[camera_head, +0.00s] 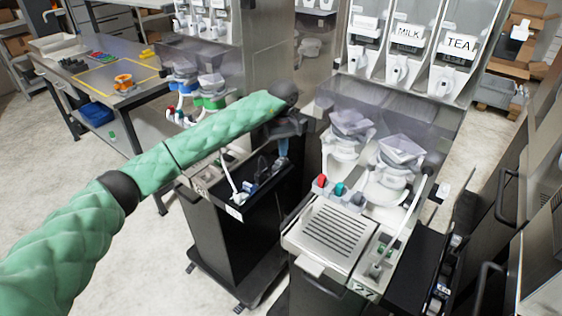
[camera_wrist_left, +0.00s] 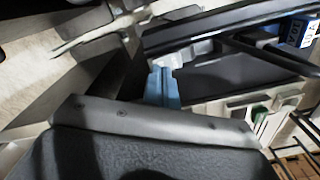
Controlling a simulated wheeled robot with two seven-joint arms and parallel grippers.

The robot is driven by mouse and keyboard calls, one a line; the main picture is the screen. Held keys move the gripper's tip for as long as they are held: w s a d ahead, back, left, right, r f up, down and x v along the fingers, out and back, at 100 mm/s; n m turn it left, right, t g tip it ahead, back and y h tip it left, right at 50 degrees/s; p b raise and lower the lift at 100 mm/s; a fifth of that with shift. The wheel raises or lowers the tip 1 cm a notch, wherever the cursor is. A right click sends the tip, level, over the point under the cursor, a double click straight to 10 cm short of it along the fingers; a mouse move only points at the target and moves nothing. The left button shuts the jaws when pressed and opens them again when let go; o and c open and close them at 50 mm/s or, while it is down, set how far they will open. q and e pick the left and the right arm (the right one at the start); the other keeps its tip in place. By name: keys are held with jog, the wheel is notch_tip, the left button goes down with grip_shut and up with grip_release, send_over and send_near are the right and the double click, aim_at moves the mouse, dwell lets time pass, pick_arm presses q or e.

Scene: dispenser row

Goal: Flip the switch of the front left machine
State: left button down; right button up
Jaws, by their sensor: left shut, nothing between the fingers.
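My left arm crosses the head view from the left and ends over the gap between two dispenser machines. My left gripper (camera_head: 283,150) is shut and empty, with its blue fingertips pointing down; they also show in the left wrist view (camera_wrist_left: 162,88). The left machine (camera_head: 195,160) is partly hidden behind my arm. A dark tray-like part (camera_head: 262,205) with a small blue piece (camera_head: 250,187) lies below the gripper. A green switch (camera_wrist_left: 261,113) on a pale panel shows right of the fingertips in the wrist view. Whether the fingertips touch anything cannot be told. My right gripper is not in view.
A work table (camera_head: 125,65) is at the back left. Floor is clear at the lower left.

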pick_arm(q)
jog(key=shift+f+b, duration=0.55)
jog(key=shift+f, duration=0.15)
dwell(0.4)
jog(key=shift+r, duration=3.55)
